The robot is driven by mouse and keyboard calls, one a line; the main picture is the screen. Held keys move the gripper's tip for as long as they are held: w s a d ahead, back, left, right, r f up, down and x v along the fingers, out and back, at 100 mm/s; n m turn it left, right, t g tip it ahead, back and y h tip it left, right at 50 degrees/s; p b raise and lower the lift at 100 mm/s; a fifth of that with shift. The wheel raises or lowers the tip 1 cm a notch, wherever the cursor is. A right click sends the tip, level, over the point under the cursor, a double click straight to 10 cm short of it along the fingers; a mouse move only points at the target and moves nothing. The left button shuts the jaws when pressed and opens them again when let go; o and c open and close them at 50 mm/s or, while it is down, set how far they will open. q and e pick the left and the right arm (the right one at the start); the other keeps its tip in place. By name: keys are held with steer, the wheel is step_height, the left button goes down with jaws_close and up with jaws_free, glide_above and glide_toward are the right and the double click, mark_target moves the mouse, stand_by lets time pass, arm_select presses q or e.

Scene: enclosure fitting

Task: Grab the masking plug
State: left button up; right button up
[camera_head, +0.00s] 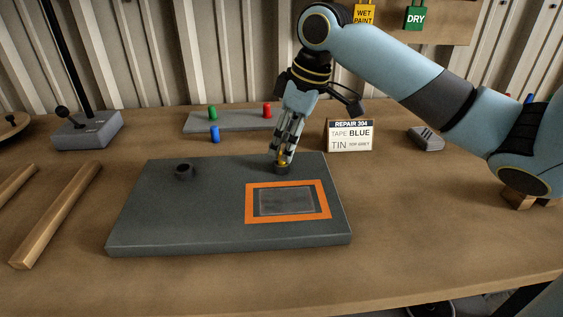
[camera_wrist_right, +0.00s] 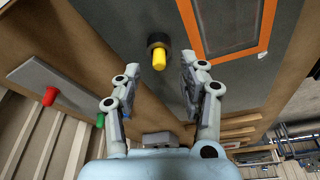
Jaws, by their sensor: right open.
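A yellow masking plug (camera_wrist_right: 159,60) stands in a black collar (camera_wrist_right: 158,41) on the dark grey enclosure panel (camera_head: 150,215). In the head view only a little of the yellow plug (camera_head: 283,161) shows between the fingers of my right gripper (camera_head: 281,158). In the right wrist view my right gripper (camera_wrist_right: 159,62) is open, with one finger on each side of the plug and a gap visible on both sides. Whether a finger touches the plug's far side cannot be told. My left gripper is not in view.
The panel has a second, empty black collar (camera_head: 184,171) and an orange-framed window (camera_head: 324,203). Behind it are a grey plate (camera_head: 240,123) and green (camera_head: 212,112), red (camera_head: 267,110) and blue (camera_head: 214,133) plugs. A repair sign (camera_head: 350,136) stands right of the gripper. Wooden bars (camera_head: 60,215) lie left.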

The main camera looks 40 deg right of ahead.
steer(key=x, duration=0.2)
steer(key=shift+w+f, duration=0.15)
steer(key=shift+f, duration=0.25)
steer(key=shift+c, duration=1)
steer(key=c, duration=0.4)
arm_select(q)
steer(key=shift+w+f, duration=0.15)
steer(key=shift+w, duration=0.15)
arm_select(e)
jaws_close()
steer(key=shift+r, duration=0.15)
